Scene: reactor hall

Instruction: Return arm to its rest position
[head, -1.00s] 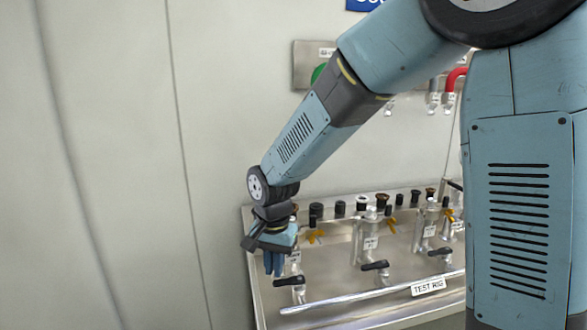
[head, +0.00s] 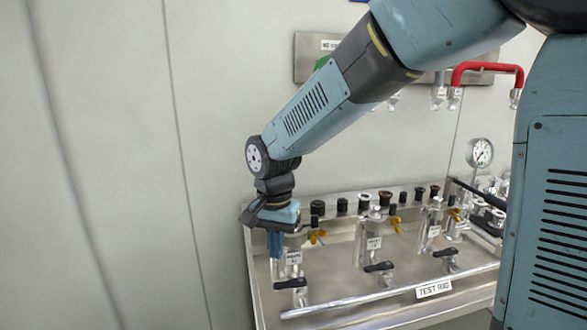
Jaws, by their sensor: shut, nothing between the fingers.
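My gripper (head: 274,246) hangs from my blue-grey arm at the left end of the steel test rig (head: 384,303), with its fingers pointing down. Its blue fingers are together and hold nothing. They show in front of the rig's leftmost fitting, which they partly hide. I cannot tell the exact gap between the fingers and that fitting. My arm slants from the upper right down to the gripper, in front of the wall.
The rig holds several upright fittings, black-handled valves (head: 379,267) and yellow levers (head: 318,237). A gauge (head: 480,152) stands at the right. A red hose (head: 487,68) hangs from a wall panel (head: 308,60). The wall to the left is bare.

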